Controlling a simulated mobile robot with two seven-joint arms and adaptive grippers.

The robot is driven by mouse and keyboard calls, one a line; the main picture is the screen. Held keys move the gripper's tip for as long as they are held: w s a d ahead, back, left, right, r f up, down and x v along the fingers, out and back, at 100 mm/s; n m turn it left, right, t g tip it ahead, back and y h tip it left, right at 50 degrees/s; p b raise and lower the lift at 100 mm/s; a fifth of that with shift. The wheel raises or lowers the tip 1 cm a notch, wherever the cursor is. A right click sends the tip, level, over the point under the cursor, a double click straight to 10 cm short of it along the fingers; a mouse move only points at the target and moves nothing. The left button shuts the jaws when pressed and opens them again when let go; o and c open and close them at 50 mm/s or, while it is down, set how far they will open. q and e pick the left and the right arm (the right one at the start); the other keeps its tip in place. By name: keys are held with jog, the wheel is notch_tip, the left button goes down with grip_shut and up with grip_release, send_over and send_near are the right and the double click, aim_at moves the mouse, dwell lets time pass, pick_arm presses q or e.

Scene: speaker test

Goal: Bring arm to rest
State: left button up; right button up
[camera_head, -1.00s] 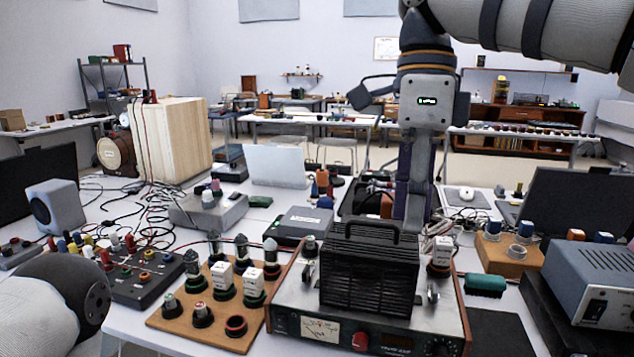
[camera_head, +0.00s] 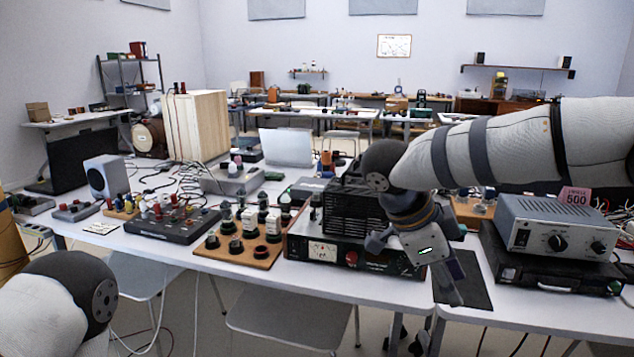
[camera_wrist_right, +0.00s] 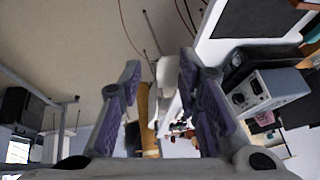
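My right arm comes in from the right in the head view, wrapped in pale grey with dark bands. Its gripper (camera_head: 450,287) points down at the table's front edge, right of the black-caged amplifier (camera_head: 302,246). The arm partly hides the amplifier. In the right wrist view, the two purple-padded fingers of the right gripper (camera_wrist_right: 158,66) stand apart with nothing between them, so it is open and empty. Part of my left arm shows at the lower left of the head view, but its gripper is out of view.
The white table (camera_head: 205,262) holds a wooden board with tubes (camera_head: 262,262), a black box with coloured knobs (camera_head: 165,231) and a grey power supply (camera_head: 555,232) close right of the gripper. Chairs (camera_head: 290,322) stand under the front edge. Floor in front shows free room.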

jog(key=d+f+n+t+h, duration=0.1)
jog(key=d+f+n+t, duration=0.2)
jog(key=f, duration=0.4)
jog(key=d+f+n+t+h, duration=0.1)
jog(key=f+n+t, duration=0.1)
jog(key=f+n, duration=0.35)
jog(key=s+a+f+n+y, duration=0.2)
jog(key=s+f+n+y, duration=0.3)
jog(key=s+f, duration=0.6)
jog(key=s+f+n+g+y, duration=0.1)
jog(key=s+f+n+g, duration=0.2)
jog(key=s, duration=1.1)
jog(key=s+f+n+g+y, duration=0.2)
jog(key=s+f+n+g, duration=0.1)
jog(key=s, duration=1.1)
jog(key=shift+f+n+g, duration=0.4)
jog(key=shift+n+g, duration=0.05)
jog(key=shift+g, duration=0.15)
